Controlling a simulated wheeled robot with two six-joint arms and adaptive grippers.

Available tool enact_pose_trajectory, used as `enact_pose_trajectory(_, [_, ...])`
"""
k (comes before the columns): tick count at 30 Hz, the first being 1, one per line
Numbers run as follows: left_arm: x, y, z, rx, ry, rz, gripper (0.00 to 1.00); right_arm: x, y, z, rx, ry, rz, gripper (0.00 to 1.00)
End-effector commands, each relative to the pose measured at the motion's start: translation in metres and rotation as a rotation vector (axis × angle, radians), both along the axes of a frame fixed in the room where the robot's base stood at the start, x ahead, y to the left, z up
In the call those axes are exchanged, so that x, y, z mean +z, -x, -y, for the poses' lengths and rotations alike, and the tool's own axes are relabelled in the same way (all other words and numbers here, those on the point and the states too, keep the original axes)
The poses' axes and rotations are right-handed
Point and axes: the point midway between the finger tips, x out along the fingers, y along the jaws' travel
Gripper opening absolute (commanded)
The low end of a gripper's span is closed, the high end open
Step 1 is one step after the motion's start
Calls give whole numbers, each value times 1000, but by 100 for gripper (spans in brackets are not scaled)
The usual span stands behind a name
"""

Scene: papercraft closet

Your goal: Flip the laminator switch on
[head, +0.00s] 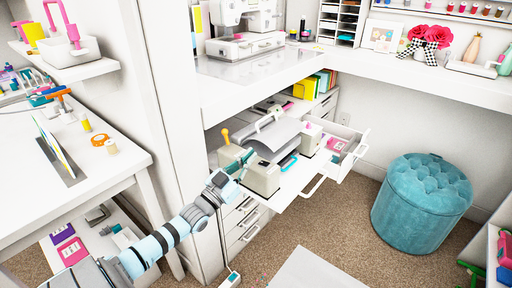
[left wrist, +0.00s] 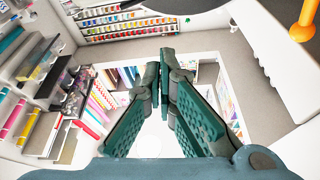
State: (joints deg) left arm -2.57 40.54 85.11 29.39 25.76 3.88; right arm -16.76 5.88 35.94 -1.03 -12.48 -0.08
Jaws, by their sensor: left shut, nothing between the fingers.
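What looks like the laminator, a cream and grey machine (head: 262,179), sits on the white pull-out shelf in the middle of the head view. An orange-yellow lever with a round knob (head: 225,136) stands up at its left end. What appears to be the same lever (left wrist: 304,24) shows at the upper right of the left wrist view. My left gripper (head: 241,167) is shut and empty, close to the machine's front left side; I cannot tell whether it touches. Its teal fingers (left wrist: 160,68) come together in the left wrist view. My right gripper is not in view.
The pull-out shelf also bears a teal item (head: 289,162) beside the machine. An open white drawer (head: 349,146) is to the right. A white counter (head: 262,78) overhangs behind. A teal tufted stool (head: 423,204) stands on the carpet at right. A white table (head: 100,165) is at left.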

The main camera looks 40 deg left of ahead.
Motion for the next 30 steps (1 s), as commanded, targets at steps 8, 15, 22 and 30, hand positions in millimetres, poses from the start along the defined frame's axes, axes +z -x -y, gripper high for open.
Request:
enact_pose_trajectory(8, [-17, 52, 5, -1, 0, 0, 0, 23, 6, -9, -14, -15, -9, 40])
enact_pose_trajectory(15, [-22, 63, 6, 0, 0, 2, 0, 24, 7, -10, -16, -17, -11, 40])
enact_pose_trajectory(22, [-22, 63, 6, 0, 0, 2, 0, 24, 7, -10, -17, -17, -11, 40])
enact_pose_trajectory(30, [-24, 63, 5, 1, 0, -4, 0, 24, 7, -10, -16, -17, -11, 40])
